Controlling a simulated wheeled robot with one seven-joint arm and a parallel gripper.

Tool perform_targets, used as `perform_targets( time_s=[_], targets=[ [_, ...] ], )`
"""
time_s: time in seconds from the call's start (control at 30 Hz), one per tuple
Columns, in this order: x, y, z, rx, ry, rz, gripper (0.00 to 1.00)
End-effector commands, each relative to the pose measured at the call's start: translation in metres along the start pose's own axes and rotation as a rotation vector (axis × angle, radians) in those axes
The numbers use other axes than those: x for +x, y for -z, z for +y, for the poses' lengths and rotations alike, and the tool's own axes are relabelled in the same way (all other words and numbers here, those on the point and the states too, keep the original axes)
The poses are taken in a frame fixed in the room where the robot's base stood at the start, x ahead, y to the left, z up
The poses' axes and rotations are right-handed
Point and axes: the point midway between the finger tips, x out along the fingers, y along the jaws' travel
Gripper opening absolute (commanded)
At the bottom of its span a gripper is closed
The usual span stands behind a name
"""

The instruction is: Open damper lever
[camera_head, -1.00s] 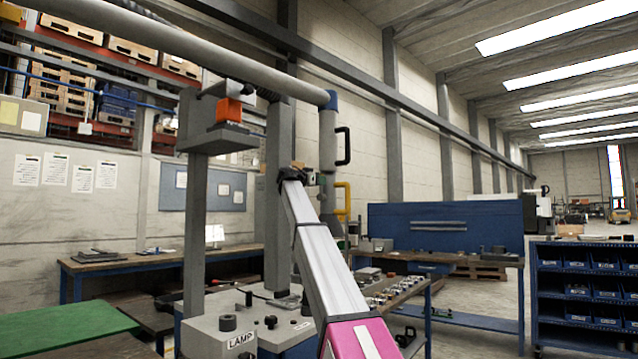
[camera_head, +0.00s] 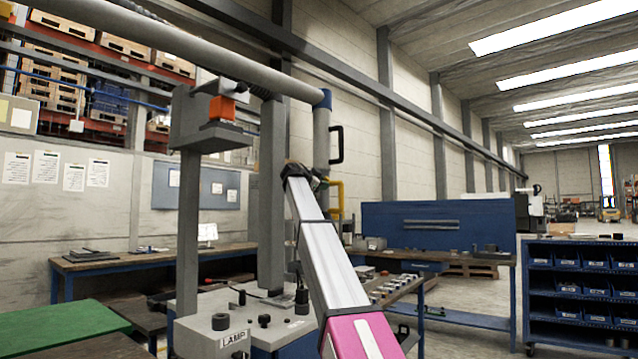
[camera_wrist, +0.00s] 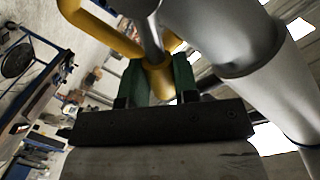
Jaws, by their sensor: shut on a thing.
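A yellow lever (camera_wrist: 158,76) with rounded arms sits between the green fingers of my gripper (camera_wrist: 160,82) in the wrist view. The gripper is shut on it, at the end of a grey metal shaft. In the head view a yellow bent handle (camera_head: 337,203) shows on the upright grey pipe (camera_head: 322,150), below a black handle (camera_head: 336,145). My arm reaches up to the left of the yellow handle. My fingertips are hidden there behind my own arm, so the contact point does not show.
A thick grey pipe with a blue elbow (camera_head: 325,99) runs overhead. A blue shelf unit (camera_head: 582,290) is at right. Open floor lies between bench and shelf.

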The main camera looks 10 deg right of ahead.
Motion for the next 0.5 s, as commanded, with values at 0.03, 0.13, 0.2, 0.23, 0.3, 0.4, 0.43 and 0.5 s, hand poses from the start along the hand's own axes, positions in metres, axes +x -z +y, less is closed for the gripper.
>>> perform_targets(
  time_s=[0.03, 0.13, 0.2, 0.23, 0.3, 0.4, 0.43, 0.5],
  targets=[
    [0.0, 0.0, 0.005, 0.043, 0.0, -0.009, 0.0],
    [0.001, 0.0, 0.012, 0.135, 0.0, -0.027, 0.0],
    [0.002, -0.001, 0.017, 0.201, 0.0, -0.041, 0.0],
    [0.003, -0.001, 0.019, 0.229, 0.001, -0.046, 0.0],
    [0.004, -0.002, 0.023, 0.294, 0.0, -0.059, 0.0],
    [0.005, -0.004, 0.029, 0.382, -0.001, -0.076, 0.0],
    [0.005, -0.005, 0.031, 0.408, 0.0, -0.081, 0.0],
    [0.006, -0.007, 0.034, 0.466, 0.0, -0.093, 0.0]
  ],
)
